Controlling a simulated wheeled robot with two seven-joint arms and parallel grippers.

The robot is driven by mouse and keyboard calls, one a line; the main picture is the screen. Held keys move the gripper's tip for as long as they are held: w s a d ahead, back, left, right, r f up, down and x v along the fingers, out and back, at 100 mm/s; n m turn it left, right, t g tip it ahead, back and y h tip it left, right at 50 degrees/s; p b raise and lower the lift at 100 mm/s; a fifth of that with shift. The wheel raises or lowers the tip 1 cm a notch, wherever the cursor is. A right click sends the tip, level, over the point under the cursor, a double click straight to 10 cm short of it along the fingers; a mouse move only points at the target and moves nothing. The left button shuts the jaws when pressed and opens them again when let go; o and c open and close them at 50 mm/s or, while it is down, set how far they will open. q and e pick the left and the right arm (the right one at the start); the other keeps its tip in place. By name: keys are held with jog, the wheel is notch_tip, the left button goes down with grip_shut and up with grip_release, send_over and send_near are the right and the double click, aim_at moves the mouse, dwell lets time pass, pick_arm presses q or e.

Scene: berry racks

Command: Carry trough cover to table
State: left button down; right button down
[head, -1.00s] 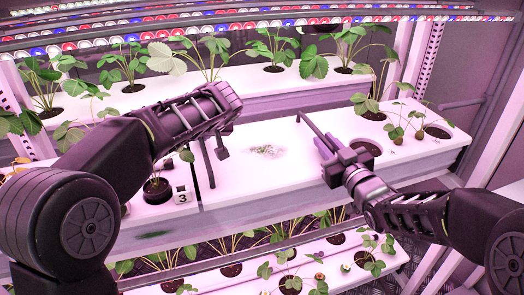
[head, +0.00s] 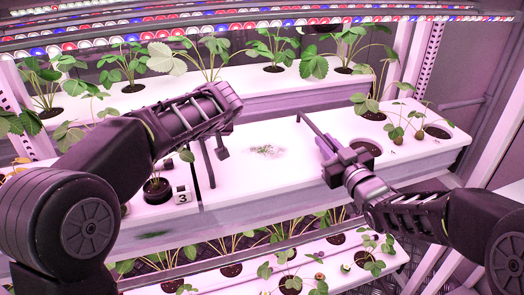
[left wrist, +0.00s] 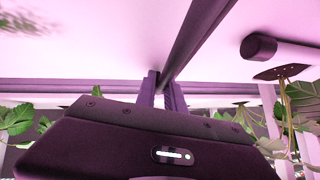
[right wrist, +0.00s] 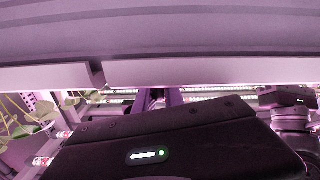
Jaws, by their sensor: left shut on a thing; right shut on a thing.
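The trough cover (head: 262,175) is a long white panel with a greenish smudge, lying at the middle shelf level between my two grippers. I cannot tell whether it is raised off the trough. My left gripper (head: 215,150) is at its left part; in the left wrist view its fingers (left wrist: 170,92) are shut on a dark bar against the pale surface. My right gripper (head: 328,150) is at its right part, by another dark bar. In the right wrist view its fingers (right wrist: 160,97) meet the pale panel edge. The exact contact there is partly hidden.
Strawberry plants stand in holes in the rear trough (head: 230,88) and the lower trough (head: 325,258). A white rack post (head: 488,130) stands at right.

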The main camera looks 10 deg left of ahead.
dwell(0.6)
